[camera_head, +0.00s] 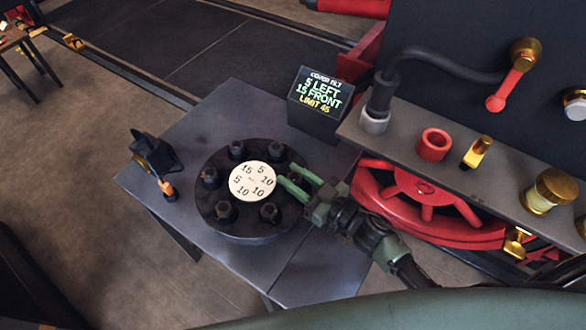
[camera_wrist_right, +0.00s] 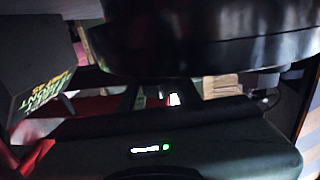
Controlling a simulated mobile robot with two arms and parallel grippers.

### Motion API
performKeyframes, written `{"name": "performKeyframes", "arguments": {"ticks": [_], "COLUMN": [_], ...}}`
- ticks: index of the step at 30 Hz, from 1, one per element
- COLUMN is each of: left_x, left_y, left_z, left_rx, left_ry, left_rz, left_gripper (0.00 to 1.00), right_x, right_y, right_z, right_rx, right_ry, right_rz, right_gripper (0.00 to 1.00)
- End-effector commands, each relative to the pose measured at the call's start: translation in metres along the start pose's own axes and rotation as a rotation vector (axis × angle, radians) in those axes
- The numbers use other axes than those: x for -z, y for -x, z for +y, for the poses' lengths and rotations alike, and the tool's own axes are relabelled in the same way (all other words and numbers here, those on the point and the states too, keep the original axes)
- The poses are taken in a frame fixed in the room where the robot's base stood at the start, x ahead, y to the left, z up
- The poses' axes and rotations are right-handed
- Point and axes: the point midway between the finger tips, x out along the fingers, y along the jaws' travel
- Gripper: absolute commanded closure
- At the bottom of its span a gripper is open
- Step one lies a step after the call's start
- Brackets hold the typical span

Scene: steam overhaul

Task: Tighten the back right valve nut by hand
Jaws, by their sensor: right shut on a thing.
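A dark round valve cover (camera_head: 243,226) sits on the grey table, with a pale disc (camera_head: 252,181) of numbers at its middle. Dark nuts ring the disc, among them a back right nut (camera_head: 277,151), a back left nut (camera_head: 237,150) and a front right nut (camera_head: 270,212). My right gripper (camera_head: 285,176) reaches in from the right with its green fingers at the cover's right edge. It is shut on a dark nut there, mostly hidden between the fingers. In the right wrist view a glossy dark round body (camera_wrist_right: 210,35) fills the top. My left gripper is out of view.
A small display (camera_head: 318,97) behind the cover reads 5 LEFT, 15 FRONT, LIMIT 45. A dark tool with an orange part (camera_head: 166,187) stands at the table's left. A grey shelf (camera_head: 400,139) and red wheel (camera_head: 447,230) are at right.

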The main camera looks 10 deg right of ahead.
Motion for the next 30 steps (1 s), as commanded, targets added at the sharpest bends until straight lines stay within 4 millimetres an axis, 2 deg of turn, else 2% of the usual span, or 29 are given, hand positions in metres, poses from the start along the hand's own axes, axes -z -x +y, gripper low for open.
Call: {"name": "performKeyframes", "arguments": {"ticks": [6, 15, 30], "left_x": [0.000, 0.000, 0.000], "left_y": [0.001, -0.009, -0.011], "left_z": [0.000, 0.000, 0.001], "left_rx": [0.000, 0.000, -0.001], "left_ry": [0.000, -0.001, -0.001], "left_rz": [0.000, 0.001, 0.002], "left_gripper": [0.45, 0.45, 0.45], "right_x": [-0.001, -0.002, 0.000], "right_y": [0.000, 0.000, 0.000], "right_z": [-0.001, 0.001, 0.002], "right_rx": [-0.182, -0.349, -0.415], "right_ry": [-0.010, -0.005, 0.000], "right_rz": [0.003, 0.002, 0.003], "right_gripper": [1.00, 1.00, 1.00]}}
